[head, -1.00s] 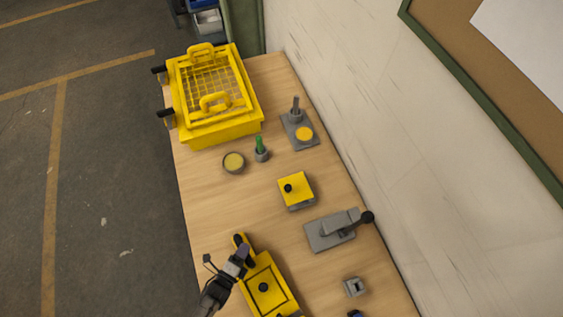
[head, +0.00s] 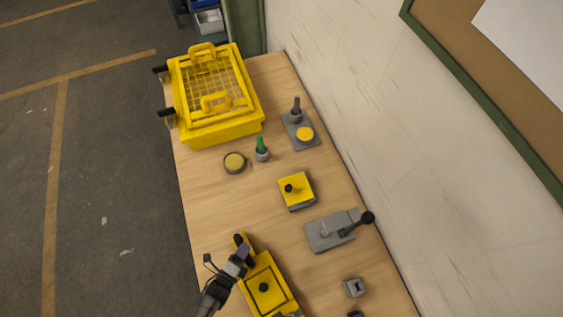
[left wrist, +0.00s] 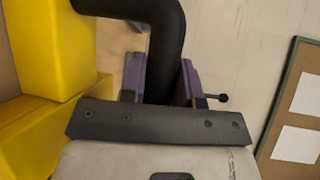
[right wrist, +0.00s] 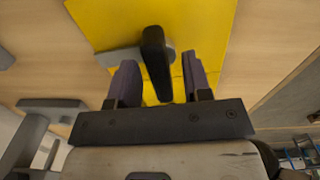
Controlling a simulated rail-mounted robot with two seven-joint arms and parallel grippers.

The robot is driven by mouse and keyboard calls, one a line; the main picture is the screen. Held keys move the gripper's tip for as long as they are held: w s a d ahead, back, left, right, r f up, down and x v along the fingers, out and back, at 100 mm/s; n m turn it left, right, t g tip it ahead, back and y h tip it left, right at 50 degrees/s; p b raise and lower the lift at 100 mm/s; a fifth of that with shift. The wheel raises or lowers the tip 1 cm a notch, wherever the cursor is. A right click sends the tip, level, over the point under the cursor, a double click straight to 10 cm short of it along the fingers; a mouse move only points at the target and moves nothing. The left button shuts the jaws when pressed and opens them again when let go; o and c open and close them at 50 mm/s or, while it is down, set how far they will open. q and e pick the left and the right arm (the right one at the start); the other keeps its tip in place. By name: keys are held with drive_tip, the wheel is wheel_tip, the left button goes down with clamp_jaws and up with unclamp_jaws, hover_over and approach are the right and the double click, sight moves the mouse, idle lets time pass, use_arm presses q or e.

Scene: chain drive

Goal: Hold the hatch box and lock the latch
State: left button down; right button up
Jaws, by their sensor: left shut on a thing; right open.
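The yellow hatch box (head: 280,292) lies at the near end of the bench, cut off by the bottom edge of the head view. Its hatch has a black knob (head: 263,287). My left gripper (head: 243,256) is shut on the black handle at the box's far end; the handle (left wrist: 166,45) passes between its fingers in the left wrist view. In the right wrist view my right gripper (right wrist: 160,80) is open, with the black latch lever (right wrist: 155,58) between its fingers. A grey bar (right wrist: 120,55) lies by the lever on the yellow surface. Contact with the lever is unclear.
A yellow case with a mesh lid (head: 215,95) stands at the bench's far end. The wall borders the bench's right side.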

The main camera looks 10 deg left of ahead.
drive_tip(key=shift+c, duration=0.3)
clamp_jaws()
idle(0.4)
